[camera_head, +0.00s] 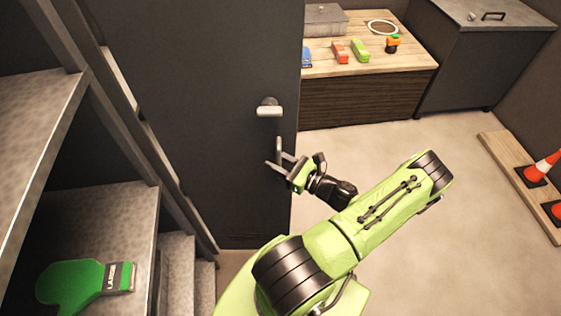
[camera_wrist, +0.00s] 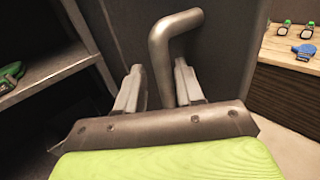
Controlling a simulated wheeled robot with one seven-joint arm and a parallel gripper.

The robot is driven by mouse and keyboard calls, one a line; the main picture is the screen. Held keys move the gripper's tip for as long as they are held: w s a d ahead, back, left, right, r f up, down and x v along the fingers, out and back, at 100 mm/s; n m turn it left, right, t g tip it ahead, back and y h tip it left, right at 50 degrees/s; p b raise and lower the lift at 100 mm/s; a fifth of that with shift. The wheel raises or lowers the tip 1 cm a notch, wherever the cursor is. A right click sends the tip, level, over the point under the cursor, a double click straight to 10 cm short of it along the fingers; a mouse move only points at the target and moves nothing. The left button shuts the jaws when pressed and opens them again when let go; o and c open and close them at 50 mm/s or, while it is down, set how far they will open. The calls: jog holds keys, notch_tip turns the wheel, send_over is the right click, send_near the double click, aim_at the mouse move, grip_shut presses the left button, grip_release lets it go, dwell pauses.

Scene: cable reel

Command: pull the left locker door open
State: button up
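A tall dark grey locker door (camera_head: 200,120) fills the left-middle of the head view. I cannot tell whether it is ajar. A bent metal bar handle (camera_wrist: 166,60) stands on it in the wrist view; its upright part also shows in the head view (camera_head: 279,148). My gripper (camera_head: 278,166) is at the handle, low on the door's right side. In the wrist view, the fingers (camera_wrist: 160,92) are apart, one on each side of the bar, with narrow gaps showing. The lower part of the bar is hidden behind my gripper's body.
A pale latch or lever (camera_head: 269,108) sits above the handle. Metal shelves (camera_head: 110,215) with a green glove-like item (camera_head: 70,286) stand at left. A wooden table (camera_head: 415,62) with small items is behind at right. The floor at right is clear up to a board with cones (camera_head: 540,168).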

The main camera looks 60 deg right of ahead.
jog(key=shift+w, duration=0.1)
jog(key=shift+s+d+f, duration=0.1)
jog(key=shift+s, duration=0.25)
jog(key=s+b, duration=0.2)
jog(key=s, duration=1.3)
jog(key=shift+w+d, duration=0.1)
jog(key=w+a+r+n+g+y, duration=0.2)
jog(key=w+a+r+n+g, duration=0.3)
jog(key=w+a+n+g, duration=0.4)
jog(key=w+a+r+n+g+y, duration=0.3)
jog(key=w+a+r+n+g, duration=0.25)
jog(key=n, duration=0.65)
jog(key=s+a+r+n+t+h, duration=0.1)
jog(key=s+a+r+n+h, duration=0.1)
jog(key=a+r+n, duration=0.3)
jog(key=s+a+r+n+t+h, duration=0.1)
jog(key=s+a+r+n+h, duration=0.2)
jog(key=a+r+n, duration=0.3)
jog(key=a+n, duration=0.2)
jog(key=n, duration=0.1)
jog(key=shift+r+n+h, duration=0.3)
